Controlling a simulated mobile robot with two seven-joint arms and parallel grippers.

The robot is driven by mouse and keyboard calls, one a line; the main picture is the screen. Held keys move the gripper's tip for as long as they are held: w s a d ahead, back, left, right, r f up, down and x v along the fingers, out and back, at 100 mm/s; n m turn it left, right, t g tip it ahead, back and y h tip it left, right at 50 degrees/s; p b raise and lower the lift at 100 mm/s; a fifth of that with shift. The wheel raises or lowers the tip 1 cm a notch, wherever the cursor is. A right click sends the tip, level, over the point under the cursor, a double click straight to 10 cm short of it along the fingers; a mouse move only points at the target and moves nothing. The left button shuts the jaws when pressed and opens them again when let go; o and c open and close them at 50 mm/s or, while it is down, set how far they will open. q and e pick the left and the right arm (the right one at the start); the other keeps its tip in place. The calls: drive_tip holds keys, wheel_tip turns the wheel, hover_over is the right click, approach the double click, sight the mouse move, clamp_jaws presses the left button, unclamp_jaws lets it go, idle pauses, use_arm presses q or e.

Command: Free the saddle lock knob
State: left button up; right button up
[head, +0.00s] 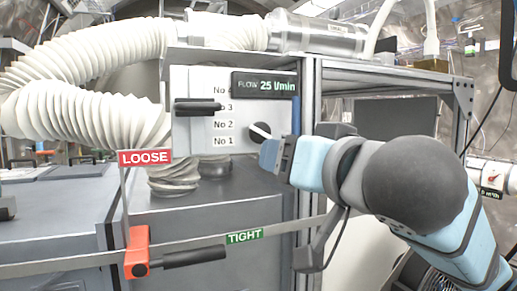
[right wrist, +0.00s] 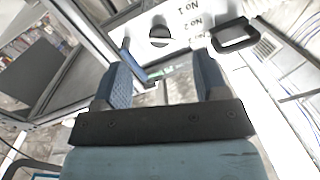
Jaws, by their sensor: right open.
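An orange lock piece (head: 137,252) with a black bar handle (head: 195,257) sits on the flat metal rail at lower left. The handle points right, below the green TIGHT label (head: 245,237); the red LOOSE label (head: 145,157) stands above the orange piece. My right gripper (head: 268,152) is up by the panel, right of and above the lock piece and apart from it. In the right wrist view the right gripper (right wrist: 163,80) is open, with nothing between its fingers. My left gripper is not in view.
A round black-and-white dial (head: 259,132) is just beyond my right gripper; it also shows in the right wrist view (right wrist: 159,37). A black panel handle (head: 198,107), a flow display (head: 265,85) and white ribbed hoses (head: 90,115) are nearby. A metal post (head: 307,130) stands beside the gripper.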

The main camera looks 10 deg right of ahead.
sight(261, 135)
use_arm(q)
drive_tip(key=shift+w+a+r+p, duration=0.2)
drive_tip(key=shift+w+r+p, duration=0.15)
drive_tip(key=shift+p, duration=0.3)
use_arm(e)
drive_tip(key=shift+m+t+h, duration=0.4)
drive_tip(key=shift+h, duration=0.2)
drive_tip(key=w, duration=0.3)
drive_tip(key=w+a+r, duration=0.1)
drive_tip(key=w, duration=0.3)
drive_tip(key=w+r, duration=0.1)
drive_tip(key=w, duration=0.3)
drive_tip(key=shift+w+a, duration=0.25)
drive_tip(key=shift+a, duration=0.05)
drive_tip(key=c, duration=0.9)
drive_tip(key=shift+c, duration=0.2)
